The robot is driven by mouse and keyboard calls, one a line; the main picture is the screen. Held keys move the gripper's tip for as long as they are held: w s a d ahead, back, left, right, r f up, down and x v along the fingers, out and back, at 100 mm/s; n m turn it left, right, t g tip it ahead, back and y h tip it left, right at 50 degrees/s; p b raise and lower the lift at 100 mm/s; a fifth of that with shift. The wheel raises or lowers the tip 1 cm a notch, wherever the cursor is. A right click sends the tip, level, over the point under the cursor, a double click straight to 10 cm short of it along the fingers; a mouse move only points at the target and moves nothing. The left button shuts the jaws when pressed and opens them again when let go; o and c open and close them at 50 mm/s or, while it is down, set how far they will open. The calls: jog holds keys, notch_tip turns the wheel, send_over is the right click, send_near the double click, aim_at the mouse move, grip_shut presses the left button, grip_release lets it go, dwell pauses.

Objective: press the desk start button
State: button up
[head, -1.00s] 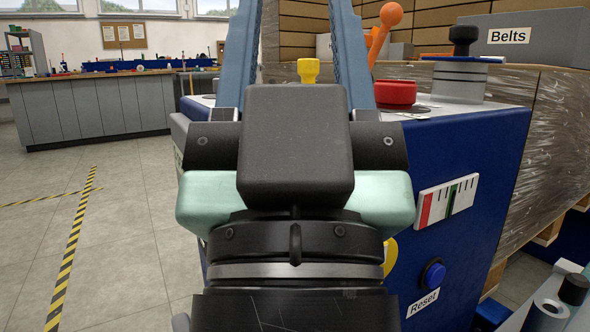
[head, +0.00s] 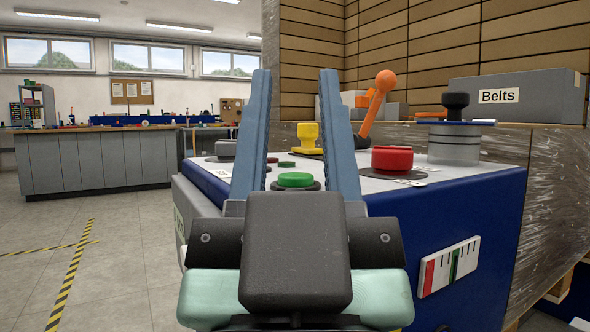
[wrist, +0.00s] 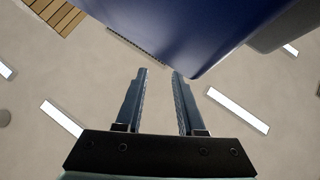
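The blue control desk (head: 450,232) has a pale sloping top with several controls. A green round button (head: 296,180) on a dark base shows between my gripper's fingers in the head view. Its label is not readable. A red mushroom button (head: 392,158) stands to its right. My gripper (head: 295,75) is open and empty, with two blue-grey fingers pointing up and away in front of the desk. It appears apart from the green button. The wrist view shows the open fingers (wrist: 160,70) close below a dark blue surface (wrist: 190,30); no button shows there.
A grey Belts box (head: 530,95) sits at right. A grey workbench (head: 95,160) is far left, with open floor before it.

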grip_shut()
dwell(1.4)
